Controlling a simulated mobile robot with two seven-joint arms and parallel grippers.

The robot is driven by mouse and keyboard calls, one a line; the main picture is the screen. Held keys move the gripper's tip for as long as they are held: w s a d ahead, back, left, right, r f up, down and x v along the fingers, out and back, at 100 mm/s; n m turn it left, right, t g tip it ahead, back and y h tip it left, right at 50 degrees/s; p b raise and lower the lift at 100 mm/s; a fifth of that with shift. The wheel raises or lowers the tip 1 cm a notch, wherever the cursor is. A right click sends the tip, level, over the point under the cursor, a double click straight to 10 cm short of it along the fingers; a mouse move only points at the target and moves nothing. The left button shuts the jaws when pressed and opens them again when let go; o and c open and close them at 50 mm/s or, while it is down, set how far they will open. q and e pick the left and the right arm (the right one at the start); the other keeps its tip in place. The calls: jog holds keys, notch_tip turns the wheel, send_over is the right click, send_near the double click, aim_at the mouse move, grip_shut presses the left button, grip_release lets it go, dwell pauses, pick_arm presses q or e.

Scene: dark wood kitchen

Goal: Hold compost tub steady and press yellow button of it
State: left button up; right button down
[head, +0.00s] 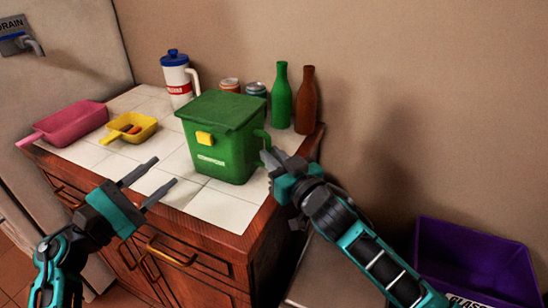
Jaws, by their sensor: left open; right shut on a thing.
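The green compost tub (223,157) stands upright on the tiled counter with its lid shut. Its yellow button (204,138) is on the front near the rim, facing me. My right gripper (268,156) is at the tub's right side, shut on its green handle (261,136); its fingers partly hide the handle. My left gripper (164,181) is open and empty, in front of the counter and lower left of the tub, apart from the button. Its two fingers point toward the tub.
A pink dustpan-like tray (72,122) and a yellow scoop (130,127) lie left on the counter (221,207). Behind the tub stand a white jug (178,80), cans (256,89), a green bottle (281,98) and a brown bottle (305,100). A purple bin (470,258) is lower right.

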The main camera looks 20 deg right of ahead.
pick_arm(q)
jog(key=shift+c, duration=0.4)
grip_shut()
dwell(1.5)
